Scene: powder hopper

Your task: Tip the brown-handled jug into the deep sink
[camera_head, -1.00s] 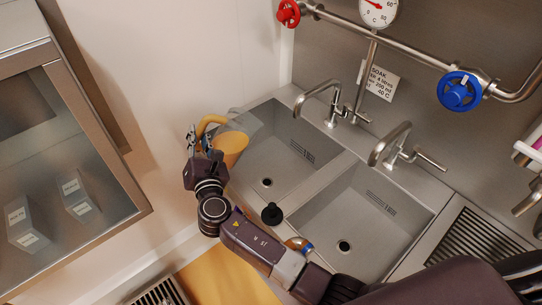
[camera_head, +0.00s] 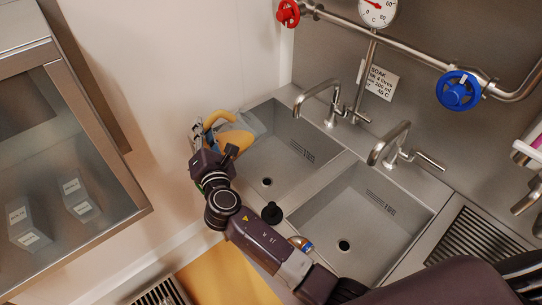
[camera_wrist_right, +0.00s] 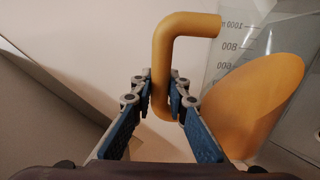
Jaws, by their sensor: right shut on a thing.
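The clear jug (camera_head: 252,123) has a brown-orange handle (camera_head: 216,120) and orange-brown contents (camera_head: 234,141). It is held at the left edge of the left sink basin (camera_head: 292,150), tilted toward it. In the right wrist view, the handle (camera_wrist_right: 187,24) passes between the blue-padded fingers of my right gripper (camera_wrist_right: 163,90), which are shut on it. The jug's scale marks (camera_wrist_right: 232,46) and the slanted surface of its contents (camera_wrist_right: 262,105) show at right. No stream is visible. The pictures do not make clear which basin is the deep one. My left gripper is not in view.
A right basin (camera_head: 365,215) lies beside the left one. Two taps (camera_head: 318,95) (camera_head: 393,145) stand behind the basins. A black knob-like object (camera_head: 272,212) is at the front rim. A glass-topped cabinet (camera_head: 100,150) is at left. A pipe with red (camera_head: 289,13) and blue (camera_head: 459,91) valves runs above.

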